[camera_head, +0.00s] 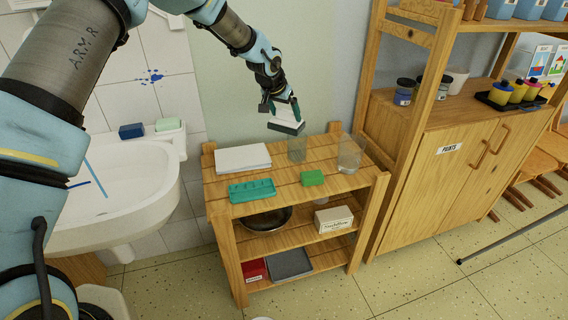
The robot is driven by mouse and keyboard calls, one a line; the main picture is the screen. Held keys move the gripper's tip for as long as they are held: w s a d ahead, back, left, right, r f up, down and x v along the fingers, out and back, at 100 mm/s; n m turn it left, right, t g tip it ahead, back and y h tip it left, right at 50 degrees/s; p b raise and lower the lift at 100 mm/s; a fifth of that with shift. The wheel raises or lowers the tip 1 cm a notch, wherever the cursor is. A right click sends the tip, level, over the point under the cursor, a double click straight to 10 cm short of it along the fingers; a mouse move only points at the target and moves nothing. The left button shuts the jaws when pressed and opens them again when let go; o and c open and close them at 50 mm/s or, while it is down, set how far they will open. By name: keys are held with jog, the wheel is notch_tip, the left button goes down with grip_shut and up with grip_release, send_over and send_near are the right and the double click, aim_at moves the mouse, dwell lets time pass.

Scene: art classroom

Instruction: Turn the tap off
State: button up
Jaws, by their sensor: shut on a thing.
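The white sink (150,205) stands at the left, partly covered by my arm. No tap shows clearly; the part of the sink behind my arm is hidden. Two thin blue lines show over the basin, and I cannot tell whether they are water or objects. My gripper (284,112) is right of the sink, above the back of a wooden shelf unit (222,208). It is shut on a small white and dark green block (287,127), held clear of the shelf top.
A blue block (131,131) and a green block (168,124) lie on the sink's back ledge. White paper (243,158), a teal tray (252,190), a green sponge (312,178) and a clear beaker (350,153) occupy the shelf top. A wooden cabinet (455,170) stands right.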

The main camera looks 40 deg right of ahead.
jog(key=shift+w+f+b, duration=0.45)
jog(key=shift+w+f, duration=0.05)
jog(key=shift+s+f+b, duration=0.15)
jog(key=shift+b, duration=0.15)
jog(key=b, duration=0.8)
send_over(283, 174)
notch_tip(283, 174, down, 8)
jog(key=f, duration=0.1)
jog(key=shift+s+f+p, duration=0.15)
jog(key=shift+f+p, duration=0.6)
jog(key=shift+f, duration=4.1)
jog(key=shift+f, duration=0.1)
jog(key=o, duration=0.8)
